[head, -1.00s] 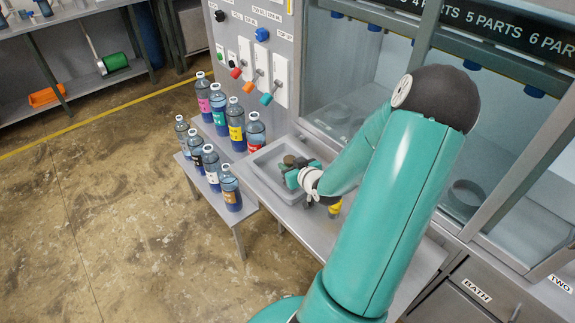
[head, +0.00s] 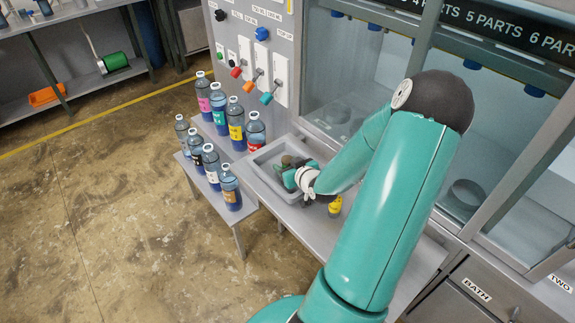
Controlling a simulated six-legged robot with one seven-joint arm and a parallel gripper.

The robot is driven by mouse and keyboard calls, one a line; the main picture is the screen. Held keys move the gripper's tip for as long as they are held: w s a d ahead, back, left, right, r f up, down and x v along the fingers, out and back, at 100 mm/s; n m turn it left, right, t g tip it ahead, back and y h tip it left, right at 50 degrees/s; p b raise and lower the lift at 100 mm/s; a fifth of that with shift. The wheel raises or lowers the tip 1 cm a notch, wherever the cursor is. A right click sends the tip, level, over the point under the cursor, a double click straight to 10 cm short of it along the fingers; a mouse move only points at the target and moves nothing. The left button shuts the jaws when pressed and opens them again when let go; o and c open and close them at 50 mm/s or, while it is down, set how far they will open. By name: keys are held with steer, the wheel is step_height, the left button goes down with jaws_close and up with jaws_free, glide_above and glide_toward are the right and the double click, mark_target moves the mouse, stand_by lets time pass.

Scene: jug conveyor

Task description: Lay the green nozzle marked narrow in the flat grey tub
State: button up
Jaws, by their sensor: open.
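The flat grey tub (head: 262,178) sits on the grey bench beside the bottles. My gripper (head: 291,175) is open, low over the tub's right part. A small dull green and brown piece (head: 287,160) shows at the tub, just beyond my gripper. It may be the green nozzle, but no marking can be read and my gripper hides part of it. I cannot tell whether it touches the tub floor or a finger.
A small yellow piece (head: 335,206) stands on the bench right of the tub, close to my wrist. Several labelled bottles (head: 236,128) stand left of the tub. A panel with coloured levers (head: 265,70) and a glazed cabinet (head: 345,75) rise behind.

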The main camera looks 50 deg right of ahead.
steer(key=shift+s+r, duration=0.1)
steer(key=shift+r, duration=0.1)
steer(key=v, duration=1.2)
steer(key=shift+f, duration=0.1)
steer(key=shift+w+a+g, duration=0.15)
steer(key=shift+w+g, duration=0.15)
steer(key=shift+w, duration=0.15)
steer(key=w+a+r+n+g+h, duration=0.15)
steer(key=w+a+r+g, duration=0.35)
steer(key=a+r, duration=0.7)
steer(key=s+a+r+n+y, duration=0.1)
steer(key=s+a+r, duration=0.3)
steer(key=a, duration=0.6)
steer(key=s+a+r+n+g+y, duration=0.1)
steer(key=s+a+r+y, duration=0.3)
steer(key=a, duration=0.6)
steer(key=shift+s+a+r+g, duration=0.25)
steer(key=shift+s+r+g, duration=0.05)
steer(key=shift+s, duration=0.25)
steer(key=shift+y, duration=0.25)
steer(key=shift+c, duration=0.4)
